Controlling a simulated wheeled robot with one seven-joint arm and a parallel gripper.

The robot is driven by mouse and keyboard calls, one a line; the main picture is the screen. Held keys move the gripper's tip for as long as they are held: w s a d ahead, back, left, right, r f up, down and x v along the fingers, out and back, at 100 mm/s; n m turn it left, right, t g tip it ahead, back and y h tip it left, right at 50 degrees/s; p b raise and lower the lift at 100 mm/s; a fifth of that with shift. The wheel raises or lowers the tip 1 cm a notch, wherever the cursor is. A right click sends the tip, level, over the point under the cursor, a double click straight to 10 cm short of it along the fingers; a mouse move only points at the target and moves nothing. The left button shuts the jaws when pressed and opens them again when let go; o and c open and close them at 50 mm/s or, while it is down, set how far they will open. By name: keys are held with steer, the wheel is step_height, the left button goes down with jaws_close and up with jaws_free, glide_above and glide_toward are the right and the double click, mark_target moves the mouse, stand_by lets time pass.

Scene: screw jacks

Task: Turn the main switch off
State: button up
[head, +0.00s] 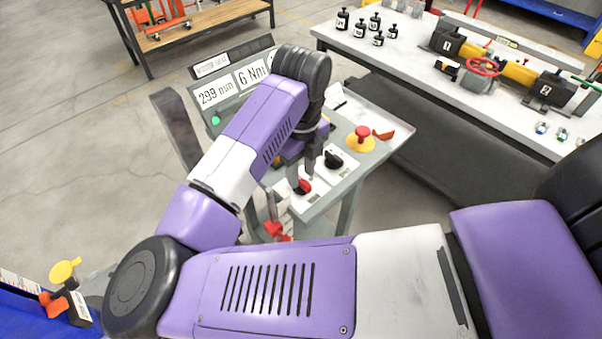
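The control panel (330,190) is a light grey sloped desk with several controls. A red rotary knob (303,187) sits near its front edge and looks like the main switch, though its label is too small to read. A black rotary knob (333,160) is behind it to the right. My gripper (309,172) hangs from the purple arm, pointing down over the panel, just above and behind the red knob. I cannot tell whether it touches the knob. The fingers are small and partly hidden by my wrist, so their opening is unclear.
A red mushroom button on a yellow base (361,138) stands further back on the panel. A display (235,85) reads 299 mm and 6 Nm, with a green light (215,121) below. A workbench (420,75) with black weights and a yellow screw jack stands behind right.

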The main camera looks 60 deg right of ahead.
steer(key=shift+f, duration=1.1)
jaws_close()
